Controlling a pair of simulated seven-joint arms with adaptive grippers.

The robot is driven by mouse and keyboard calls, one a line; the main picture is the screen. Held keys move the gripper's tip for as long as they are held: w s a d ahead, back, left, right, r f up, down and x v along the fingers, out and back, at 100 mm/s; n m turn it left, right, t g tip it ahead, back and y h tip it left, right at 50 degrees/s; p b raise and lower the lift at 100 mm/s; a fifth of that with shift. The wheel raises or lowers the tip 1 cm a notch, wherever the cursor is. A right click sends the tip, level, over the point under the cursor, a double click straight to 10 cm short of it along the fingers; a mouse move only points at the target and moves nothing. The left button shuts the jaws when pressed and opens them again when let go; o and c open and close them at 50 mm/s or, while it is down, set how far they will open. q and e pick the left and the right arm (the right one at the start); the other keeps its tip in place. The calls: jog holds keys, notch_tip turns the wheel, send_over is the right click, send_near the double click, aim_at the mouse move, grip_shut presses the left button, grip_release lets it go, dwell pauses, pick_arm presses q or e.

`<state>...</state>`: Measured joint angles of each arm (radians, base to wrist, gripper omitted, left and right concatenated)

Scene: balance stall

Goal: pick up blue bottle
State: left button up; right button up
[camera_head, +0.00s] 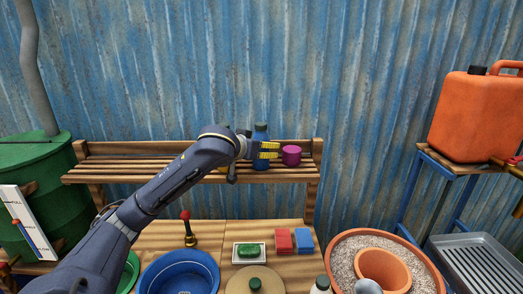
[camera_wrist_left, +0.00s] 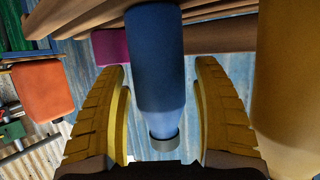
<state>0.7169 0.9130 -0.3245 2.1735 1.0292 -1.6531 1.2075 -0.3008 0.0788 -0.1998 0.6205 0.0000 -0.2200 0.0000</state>
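The blue bottle (camera_head: 261,132) stands upright on the wooden slatted shelf; its lower part is partly hidden by my gripper. In the left wrist view the blue bottle (camera_wrist_left: 156,60) lies between the two yellow fingers, its grey-looking cap towards the wrist. My left gripper (camera_head: 269,150) reaches the shelf from the left.
A yellow object (camera_wrist_left: 290,90) is close beside the right finger. Below are a blue basin (camera_head: 180,272), a green soap-like block (camera_head: 248,250), red and blue blocks and a terracotta pot (camera_head: 383,268).

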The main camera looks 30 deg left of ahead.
pick_arm(q)
jog(key=c, duration=1.3)
jog(key=shift+r, duration=0.1)
